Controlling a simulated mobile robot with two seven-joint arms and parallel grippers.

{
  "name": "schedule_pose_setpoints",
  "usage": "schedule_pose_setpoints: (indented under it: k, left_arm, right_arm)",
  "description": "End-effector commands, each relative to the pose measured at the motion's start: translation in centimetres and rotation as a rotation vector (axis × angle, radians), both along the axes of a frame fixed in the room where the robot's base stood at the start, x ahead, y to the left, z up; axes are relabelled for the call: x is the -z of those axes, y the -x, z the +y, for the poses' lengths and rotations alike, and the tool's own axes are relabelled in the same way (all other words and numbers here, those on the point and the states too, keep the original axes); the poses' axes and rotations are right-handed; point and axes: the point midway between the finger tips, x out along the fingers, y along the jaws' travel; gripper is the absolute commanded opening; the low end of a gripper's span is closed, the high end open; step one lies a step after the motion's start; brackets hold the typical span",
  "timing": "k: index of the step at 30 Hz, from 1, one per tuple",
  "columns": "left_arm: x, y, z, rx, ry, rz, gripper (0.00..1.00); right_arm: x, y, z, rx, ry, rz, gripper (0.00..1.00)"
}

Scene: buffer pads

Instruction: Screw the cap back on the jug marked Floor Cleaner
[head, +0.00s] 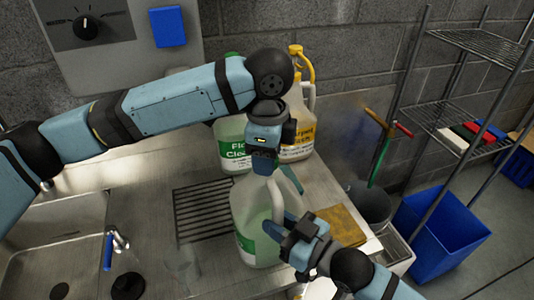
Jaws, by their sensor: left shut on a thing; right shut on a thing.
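A translucent jug (247,210) with pale green liquid stands upright at the counter's front; its green label is turned so that I cannot read it. My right gripper (284,232) is shut on the jug at its handle side. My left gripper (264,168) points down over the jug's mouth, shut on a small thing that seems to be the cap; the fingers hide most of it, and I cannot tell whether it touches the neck. Behind my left arm stands another jug (230,133) with a green label reading partly "Flo… Cleane…".
A yellow-labelled jug (299,120) with a yellow top stands at the back. A drain grate (200,212) lies left of the front jug, near the sink (50,245) and tap (118,240). A tan pad (342,224), grey bucket (370,205) and blue bin (440,226) are right.

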Motion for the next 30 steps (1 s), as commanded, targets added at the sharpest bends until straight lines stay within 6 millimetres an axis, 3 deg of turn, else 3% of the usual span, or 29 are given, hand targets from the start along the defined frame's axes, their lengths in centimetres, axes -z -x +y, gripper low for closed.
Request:
schedule_pose_setpoints:
  k: [5, 9, 10, 13, 14, 23, 30]
  left_arm:
    - [0.0, 0.0, 0.0, 0.293, -0.004, 0.004, 0.17]
    - [0.0, 0.0, 0.0, 0.278, -0.004, 0.003, 0.17]
    - [0.0, 0.0, 0.0, 0.278, -0.004, 0.003, 0.50]
    - [0.0, 0.0, 0.0, 0.277, -0.004, 0.003, 0.73]
    - [0.0, 0.0, 0.0, 0.277, -0.004, 0.003, 0.75]
    - [-0.2, 0.0, 0.0, 0.277, -0.003, 0.002, 0.75]
    - [-3.8, 0.0, -0.1, 0.277, -0.001, 0.000, 0.75]
  right_arm:
    - [0.0, 0.0, 0.0, 0.000, 0.000, 0.000, 0.00]
    - [0.0, 0.0, 0.0, 0.000, 0.001, 0.001, 0.00]
    - [0.0, 0.0, 0.0, 0.000, 0.001, 0.001, 0.00]
    - [0.0, 0.0, 0.0, 0.000, 0.001, 0.001, 0.00]
    - [0.0, 0.0, 0.0, 0.000, 0.000, 0.000, 0.00]
    - [0.0, 0.0, 0.0, 0.000, 0.001, 0.001, 0.00]
    - [0.0, 0.0, 0.0, 0.000, 0.001, 0.001, 0.00]
